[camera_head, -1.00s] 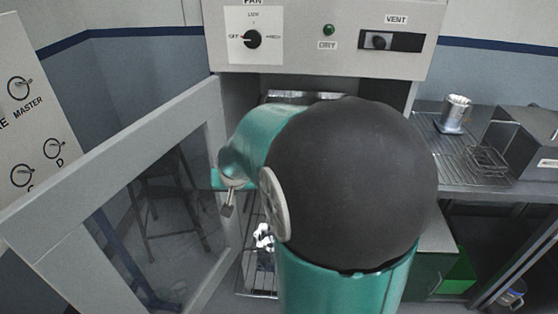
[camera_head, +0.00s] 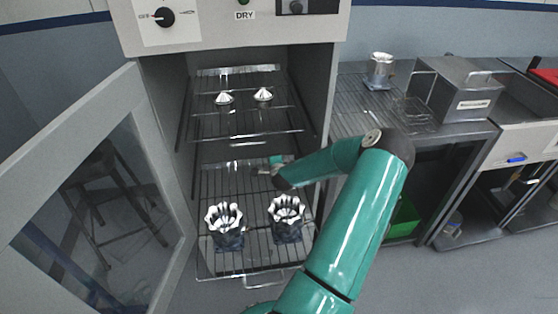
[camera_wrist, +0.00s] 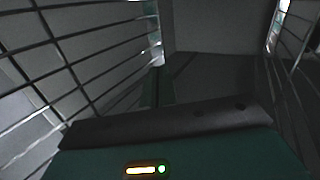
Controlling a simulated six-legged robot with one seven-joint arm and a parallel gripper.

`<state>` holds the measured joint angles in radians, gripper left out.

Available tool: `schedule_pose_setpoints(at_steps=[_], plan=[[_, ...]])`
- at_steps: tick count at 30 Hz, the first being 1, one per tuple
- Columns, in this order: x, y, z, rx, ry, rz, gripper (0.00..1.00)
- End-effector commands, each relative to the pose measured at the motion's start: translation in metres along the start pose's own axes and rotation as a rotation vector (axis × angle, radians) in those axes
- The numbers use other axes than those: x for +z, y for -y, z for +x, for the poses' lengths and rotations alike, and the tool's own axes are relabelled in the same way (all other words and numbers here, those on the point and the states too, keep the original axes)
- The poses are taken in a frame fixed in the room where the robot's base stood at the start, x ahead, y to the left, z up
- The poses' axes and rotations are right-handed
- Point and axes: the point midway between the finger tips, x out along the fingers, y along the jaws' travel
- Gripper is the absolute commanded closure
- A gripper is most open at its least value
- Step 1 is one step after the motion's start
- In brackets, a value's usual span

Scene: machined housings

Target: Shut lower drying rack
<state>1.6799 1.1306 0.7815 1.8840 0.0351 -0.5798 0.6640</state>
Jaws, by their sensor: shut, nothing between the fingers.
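The lower drying rack (camera_head: 213,262) is a wire shelf pulled forward out of the open cabinet, with a front handle. Two dark, fluted parts with bright metallic tops, a left one (camera_head: 225,226) and a right one (camera_head: 287,218), stand on it. The upper rack (camera_head: 245,136) above carries two small pale cones. My gripper (camera_head: 264,170) is shut and empty, in the space between the two racks, over the rear part of the lower rack. In the wrist view, wire bars (camera_wrist: 85,60) run along both sides; the fingertips cannot be made out there.
The cabinet door (camera_head: 95,170) stands wide open on the left. Floor is clear at the lower right.

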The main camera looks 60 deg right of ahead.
Motion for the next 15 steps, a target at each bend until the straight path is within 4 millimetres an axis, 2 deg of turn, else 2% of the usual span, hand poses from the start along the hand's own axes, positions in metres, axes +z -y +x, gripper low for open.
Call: schedule_pose_setpoints(at_steps=[1, 4, 8, 15], plan=[[-0.01, -0.004, 0.002, -0.008, -0.025, 0.043, 1.0], [-0.021, -0.007, 0.005, -0.02, -0.054, 0.085, 1.0], [-0.021, -0.007, 0.015, -0.023, -0.057, 0.091, 1.0], [-0.021, -0.007, 0.055, -0.022, -0.053, 0.087, 1.0]])
